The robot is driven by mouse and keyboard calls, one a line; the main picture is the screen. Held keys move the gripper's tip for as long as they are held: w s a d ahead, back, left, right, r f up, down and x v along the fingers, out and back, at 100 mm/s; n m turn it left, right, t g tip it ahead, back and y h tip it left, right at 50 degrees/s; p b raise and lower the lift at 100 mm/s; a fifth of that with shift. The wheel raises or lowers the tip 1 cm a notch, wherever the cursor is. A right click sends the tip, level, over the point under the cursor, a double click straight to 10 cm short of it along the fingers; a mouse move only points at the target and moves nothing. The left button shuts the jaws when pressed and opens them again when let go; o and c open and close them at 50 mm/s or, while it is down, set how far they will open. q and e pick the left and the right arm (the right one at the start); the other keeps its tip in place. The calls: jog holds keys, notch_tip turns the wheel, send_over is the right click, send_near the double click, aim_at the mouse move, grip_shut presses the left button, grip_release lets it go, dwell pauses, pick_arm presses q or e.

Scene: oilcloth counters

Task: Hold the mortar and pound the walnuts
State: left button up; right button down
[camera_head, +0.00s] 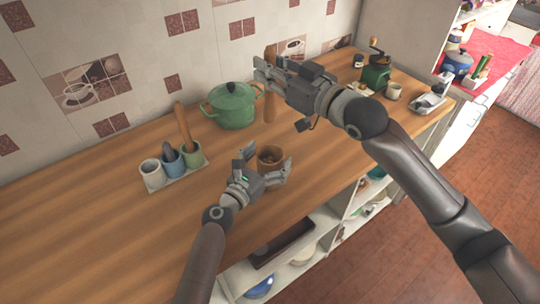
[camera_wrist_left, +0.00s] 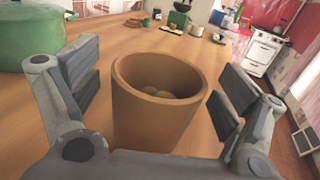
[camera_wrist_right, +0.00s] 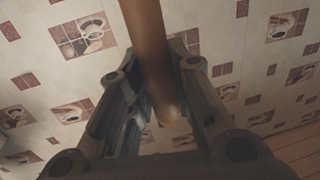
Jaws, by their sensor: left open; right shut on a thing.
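The brown wooden mortar (camera_head: 262,157) stands upright on the counter; it also shows in the left wrist view (camera_wrist_left: 155,125). Round brown walnuts (camera_wrist_left: 160,91) lie inside it, partly hidden by the rim. My left gripper (camera_head: 265,162) is open, with one finger on each side of the mortar and gaps visible on both sides in the left wrist view. My right gripper (camera_head: 264,70) is shut on the long wooden pestle (camera_head: 269,106), above and behind the mortar. The pestle also shows between the fingers in the right wrist view (camera_wrist_right: 147,45).
A green lidded pot (camera_head: 232,106) stands behind the mortar. A tray (camera_head: 156,186) with several cups and utensils is at left. A green grinder (camera_head: 375,76) and a small cup (camera_head: 393,91) stand at the back right. The counter's left front is clear.

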pick_arm(q)
jog(key=shift+w+d, duration=0.2)
jog(key=shift+w, duration=0.15)
jog(key=shift+c, duration=0.2)
jog(key=c, duration=1.2)
pick_arm(e)
notch_tip(320, 180, down, 16)
dwell(0.3)
